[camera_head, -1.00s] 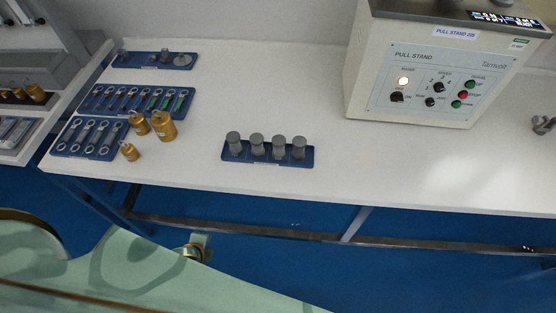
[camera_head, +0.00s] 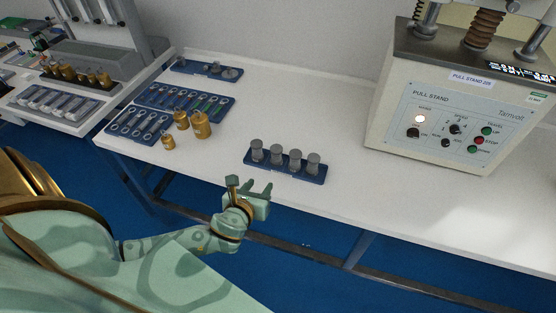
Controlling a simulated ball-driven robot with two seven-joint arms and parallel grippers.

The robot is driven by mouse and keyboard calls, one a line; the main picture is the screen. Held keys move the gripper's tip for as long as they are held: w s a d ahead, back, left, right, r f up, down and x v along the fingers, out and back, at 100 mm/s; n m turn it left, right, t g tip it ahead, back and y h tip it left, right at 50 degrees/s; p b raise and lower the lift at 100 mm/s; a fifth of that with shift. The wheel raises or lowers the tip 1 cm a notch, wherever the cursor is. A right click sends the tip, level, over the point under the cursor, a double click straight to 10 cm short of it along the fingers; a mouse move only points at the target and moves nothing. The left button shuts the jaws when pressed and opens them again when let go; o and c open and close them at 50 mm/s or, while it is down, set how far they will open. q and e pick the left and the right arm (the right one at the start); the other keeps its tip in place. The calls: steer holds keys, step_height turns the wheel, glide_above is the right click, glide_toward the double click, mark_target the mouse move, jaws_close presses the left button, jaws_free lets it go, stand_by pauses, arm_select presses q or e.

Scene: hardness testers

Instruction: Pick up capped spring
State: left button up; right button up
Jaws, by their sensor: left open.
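Several grey capped cylinders (camera_head: 276,155), which look like the capped springs, stand upright in a row in a small blue tray (camera_head: 308,177) near the table's front edge. Whether their middles are coiled is too small to tell. My left gripper (camera_head: 252,187) is open and empty. In the picture it is just below the tray's left part, by the table's front edge, apart from the cylinders. My right gripper is not in view.
Brass weights (camera_head: 201,125) with rings stand left of the tray. Blue trays of ringed pieces (camera_head: 139,124) lie further left, with another small tray (camera_head: 184,68) behind. The pull stand (camera_head: 448,120) stands at the right. White tabletop between is clear.

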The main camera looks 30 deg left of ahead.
mark_target(275, 160)
arm_select(q)
steer(key=shift+m, duration=0.5)
steer(key=b+x, duration=0.1)
steer(key=x, duration=0.2)
steer(key=r+b+x, duration=0.1)
steer(key=x, duration=0.2)
steer(key=b+x, duration=0.1)
steer(key=x, duration=0.2)
steer(key=shift+w, duration=0.75)
steer(key=shift+w+a+f+b, duration=0.1)
steer(key=shift+w+a+b, duration=0.1)
steer(key=shift+w+b, duration=0.3)
steer(key=x, duration=0.2)
steer(key=b+x, duration=0.1)
steer(key=x, duration=0.1)
steer(key=shift+w+a+r+b, duration=0.1)
steer(key=shift+r+b, duration=0.15)
steer(key=shift+b, duration=0.05)
steer(key=shift+w+a+f, duration=0.1)
steer(key=shift+w, duration=0.4)
steer(key=shift+s, duration=0.1)
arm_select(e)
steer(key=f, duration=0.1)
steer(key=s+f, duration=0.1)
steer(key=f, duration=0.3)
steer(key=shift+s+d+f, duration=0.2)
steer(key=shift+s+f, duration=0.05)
arm_select(q)
jaws_close()
